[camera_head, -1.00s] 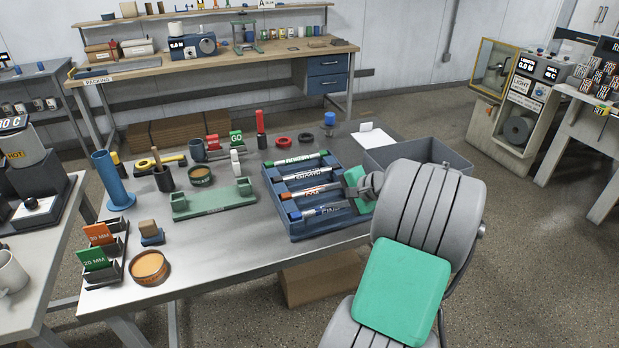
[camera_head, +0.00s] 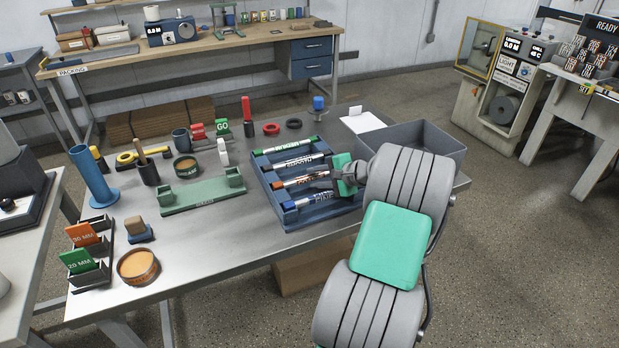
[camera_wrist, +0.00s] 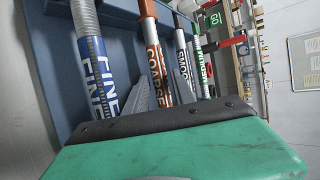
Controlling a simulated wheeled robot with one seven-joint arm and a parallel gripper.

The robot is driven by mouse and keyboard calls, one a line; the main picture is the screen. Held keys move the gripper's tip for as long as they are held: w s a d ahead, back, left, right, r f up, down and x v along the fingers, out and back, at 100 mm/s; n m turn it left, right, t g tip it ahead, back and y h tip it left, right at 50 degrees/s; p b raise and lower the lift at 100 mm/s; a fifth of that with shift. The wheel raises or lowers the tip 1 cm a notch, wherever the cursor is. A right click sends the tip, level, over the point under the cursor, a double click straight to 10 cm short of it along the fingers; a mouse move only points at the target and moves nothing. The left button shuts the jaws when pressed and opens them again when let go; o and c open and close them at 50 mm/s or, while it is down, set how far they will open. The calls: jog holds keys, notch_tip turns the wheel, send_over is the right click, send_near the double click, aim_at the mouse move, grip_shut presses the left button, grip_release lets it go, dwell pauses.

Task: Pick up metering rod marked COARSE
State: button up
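The COARSE metering rod (camera_head: 296,183), with an orange band and end, lies in a slot of the blue rack (camera_head: 288,220) on the steel table. In the wrist view, the COARSE rod (camera_wrist: 155,58) runs between the two grey fingers of my gripper (camera_wrist: 163,76). The fingers look open, one on each side of the rod, with a small gap on the right. In the head view my gripper (camera_head: 336,185) is at the rod's right end, and its fingertips are hard to make out. The rod's near end is hidden behind the gripper body in the wrist view.
The blue FINE rod (camera_head: 308,200) lies in front of the COARSE rod. A black-marked rod (camera_head: 300,162) and a green rod (camera_head: 290,147) lie behind it. A grey bin (camera_head: 418,138) stands right of the rack. A green holder (camera_head: 203,195) stands to its left.

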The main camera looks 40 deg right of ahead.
jog(key=shift+c, duration=0.4)
grip_shut()
jog(key=shift+r, duration=0.2)
